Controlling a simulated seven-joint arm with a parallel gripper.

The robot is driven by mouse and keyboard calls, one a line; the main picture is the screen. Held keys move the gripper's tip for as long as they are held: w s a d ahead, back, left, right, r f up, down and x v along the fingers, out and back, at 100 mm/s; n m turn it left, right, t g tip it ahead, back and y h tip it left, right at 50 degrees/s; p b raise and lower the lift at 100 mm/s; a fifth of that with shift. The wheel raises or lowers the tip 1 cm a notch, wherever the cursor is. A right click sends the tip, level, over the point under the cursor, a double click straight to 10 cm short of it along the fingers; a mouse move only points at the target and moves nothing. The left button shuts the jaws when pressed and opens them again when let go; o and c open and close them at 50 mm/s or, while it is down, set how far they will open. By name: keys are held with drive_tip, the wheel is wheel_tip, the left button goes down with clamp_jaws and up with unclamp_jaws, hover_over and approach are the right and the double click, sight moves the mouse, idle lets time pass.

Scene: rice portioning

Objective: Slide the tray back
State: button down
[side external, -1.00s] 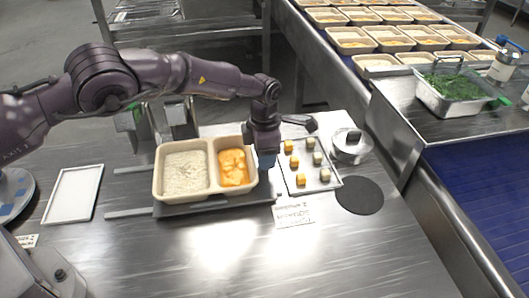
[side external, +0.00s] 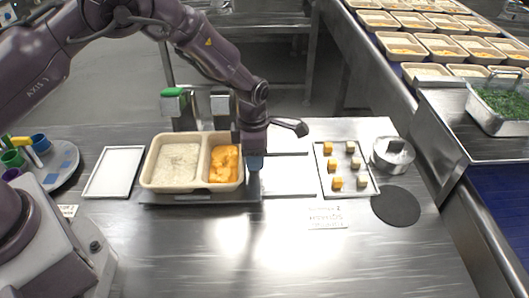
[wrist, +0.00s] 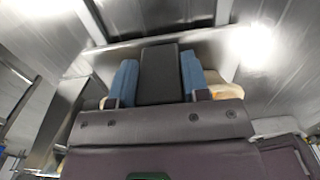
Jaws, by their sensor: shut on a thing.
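A beige two-compartment tray (side external: 196,186) sits level on a dark grey sliding plate (side external: 215,198). White rice (side external: 175,163) fills its left compartment and an orange food (side external: 223,163) its right one. My gripper (side external: 255,163) points down at the right end of the plate, beside the tray. In the wrist view its two blue fingers (wrist: 158,80) are shut on a dark block (wrist: 159,72), which seems to be the plate's handle. The block's join to the plate is hidden.
A white board (side external: 114,172) lies close left of the plate. A sheet with several small cubes (side external: 346,178), a lidded metal pot (side external: 393,152) and a black disc (side external: 396,207) lie to the right. Green-topped and grey dispensers (side external: 177,108) stand behind.

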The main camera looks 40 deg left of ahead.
drive_tip(key=shift+s+a, duration=0.2)
drive_tip(key=shift+a, duration=0.05)
drive_tip(key=c, duration=0.6)
unclamp_jaws()
drive_tip(key=shift+d, duration=0.1)
drive_tip(key=shift+w+r, duration=0.1)
drive_tip(key=shift+r, duration=0.05)
wheel_tip(320, 180, up, 13)
